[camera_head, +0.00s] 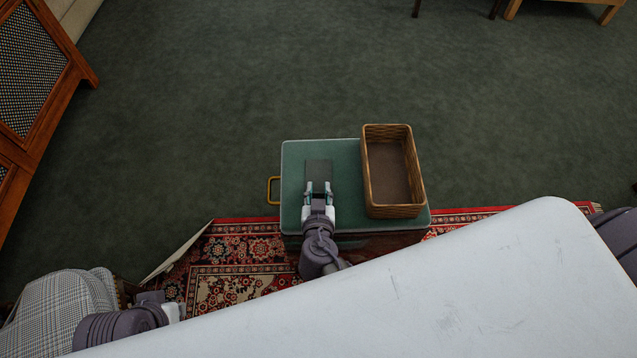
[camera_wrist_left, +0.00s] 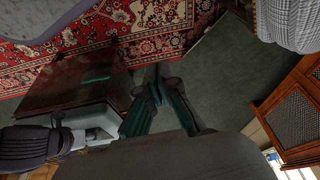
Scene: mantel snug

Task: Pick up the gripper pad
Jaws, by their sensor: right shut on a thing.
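The gripper pad (camera_head: 318,170), a flat dark grey rectangle, lies at or just above the green top of a case (camera_head: 346,160) in the head view. My right gripper (camera_head: 318,188) is shut on its near edge. I cannot tell whether the pad still touches the top. My left gripper (camera_wrist_left: 157,85) looks shut and empty in the left wrist view, over the floor. In the head view only part of my left arm shows at lower left, with its fingers hidden.
A wicker basket (camera_head: 392,205) stands on the right of the case, beside the pad. A yellow handle (camera_head: 272,190) sticks out left of the case. A patterned red rug (camera_head: 240,252) lies below. A plaid seat (camera_head: 60,300) is at lower left.

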